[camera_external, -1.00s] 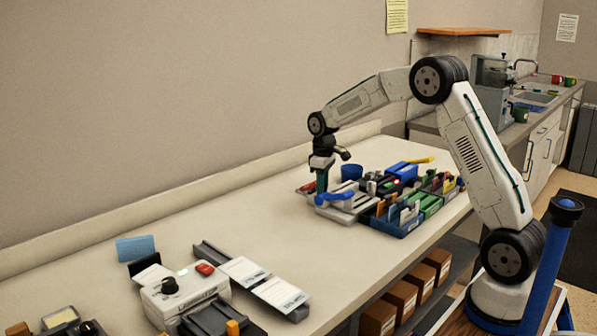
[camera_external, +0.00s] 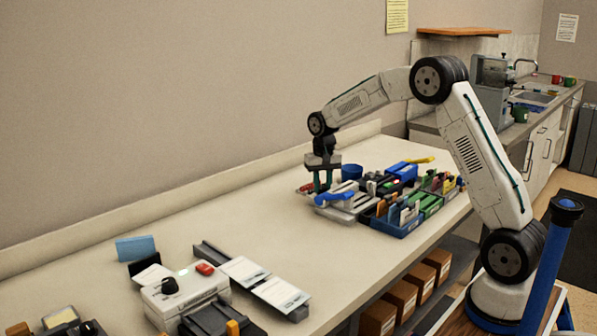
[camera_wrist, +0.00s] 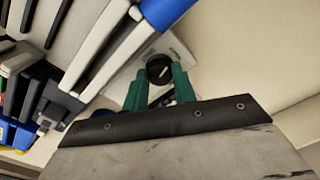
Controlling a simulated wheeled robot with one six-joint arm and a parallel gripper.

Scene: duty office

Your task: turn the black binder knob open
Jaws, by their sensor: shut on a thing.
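The black binder knob (camera_wrist: 159,68) is a round dark cap with a white pointer line, on a pale grey plate (camera_wrist: 181,52) in the wrist view. My gripper (camera_wrist: 158,77) has its green fingers on either side of the knob and is shut on it. In the external view my gripper (camera_external: 322,185) points down at the back of the grey binder with a blue lever (camera_external: 335,199). The knob is hidden there by the fingers.
Blue and green trays of cards (camera_external: 398,226) stand close on the right, with a blue cup (camera_external: 352,171) behind. A white boxy device (camera_external: 186,294) with a black knob and red button stands at the front left.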

